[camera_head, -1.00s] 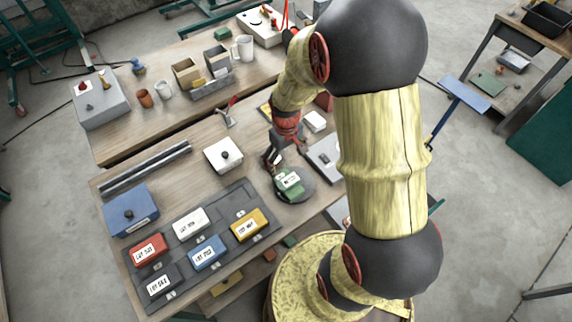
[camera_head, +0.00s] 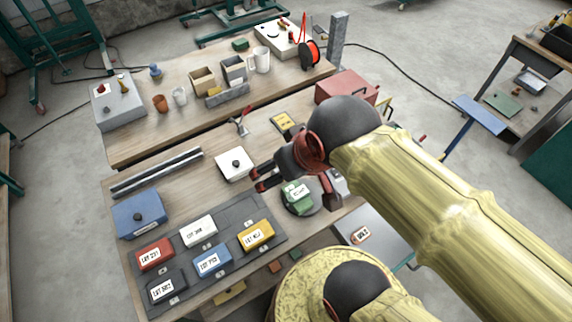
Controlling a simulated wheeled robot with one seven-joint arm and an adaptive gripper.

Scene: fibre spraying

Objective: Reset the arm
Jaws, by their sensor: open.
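My arm, with yellow links and dark joints, reaches in from the right over the front workbench. My gripper (camera_head: 262,180) is open and empty, its dark fingers pointing left, above the bench between a white box with a black knob (camera_head: 235,165) and a green labelled block (camera_head: 297,196).
A dark tray (camera_head: 222,226) holds several labelled boxes in red, white, yellow, blue and black. A blue box (camera_head: 139,213) stands left of it. A red case (camera_head: 346,86) is behind my arm.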

